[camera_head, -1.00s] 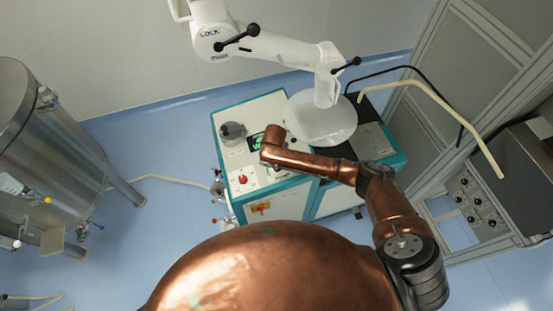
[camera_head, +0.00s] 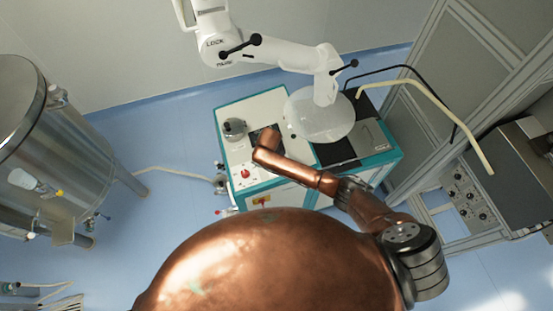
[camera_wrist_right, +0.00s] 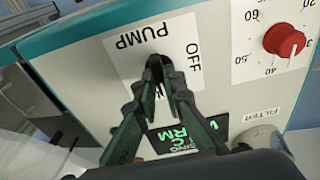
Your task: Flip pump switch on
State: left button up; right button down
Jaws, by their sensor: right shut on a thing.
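The pump switch (camera_wrist_right: 156,64) is a small dark lever on a white plate (camera_wrist_right: 122,62) marked PUMP and OFF in the right wrist view. The lettering appears upside down. My right gripper (camera_wrist_right: 158,78) has its dark green fingers closed around the switch, which hides much of it and part of the label. In the head view my copper right arm reaches over the white and teal console (camera_head: 262,105). There the arm hides the switch and the fingertips. My left gripper is not in view.
A red knob (camera_wrist_right: 284,40) with a number scale and a FILTER label (camera_wrist_right: 262,116) are beside the switch plate. A grey knob (camera_head: 234,129) is on the console top. A white jointed arm (camera_head: 285,52) stands over the console. A steel tank (camera_head: 60,130) is at left.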

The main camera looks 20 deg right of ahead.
dwell(0.3)
jog(key=c, duration=2)
grip_release()
jog(key=v, duration=1.2)
